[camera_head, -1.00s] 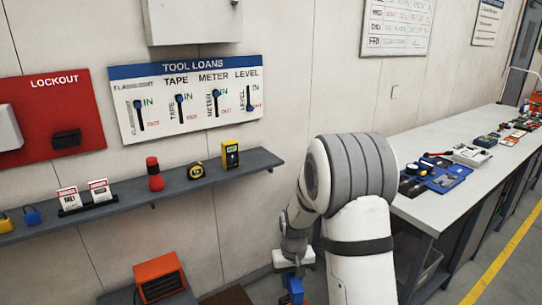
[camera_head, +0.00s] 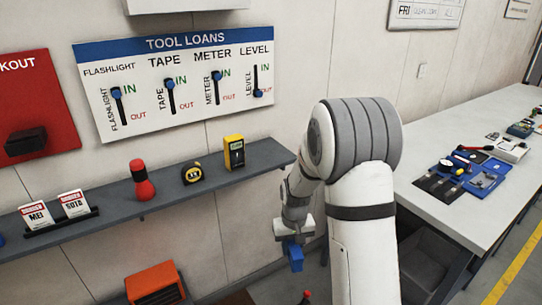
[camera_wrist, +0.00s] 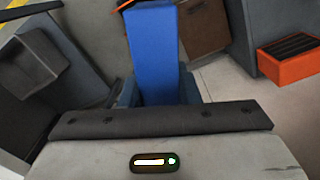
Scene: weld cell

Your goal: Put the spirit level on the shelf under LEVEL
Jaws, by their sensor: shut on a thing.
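My gripper (camera_head: 293,240) hangs below the shelf's height, to the right of the shelf's end, and is shut on a blue bar-shaped thing, the spirit level (camera_head: 294,256). In the wrist view the level (camera_wrist: 155,50) sticks out beyond the jaws as a plain blue block. The jaws themselves are mostly hidden there. The grey shelf (camera_head: 115,212) runs along the wall under the TOOL LOANS board (camera_head: 180,82). The LEVEL label is at the board's right end, and its blue slider (camera_head: 258,92) is down at OUT. The shelf below LEVEL is bare (camera_head: 268,158).
A red flashlight (camera_head: 142,182), a yellow tape measure (camera_head: 192,173) and a yellow meter (camera_head: 234,152) stand on the shelf. Danger tags (camera_head: 74,204) stand further left. An orange box (camera_head: 155,284) is below. A workbench (camera_head: 440,205) with tools is at right.

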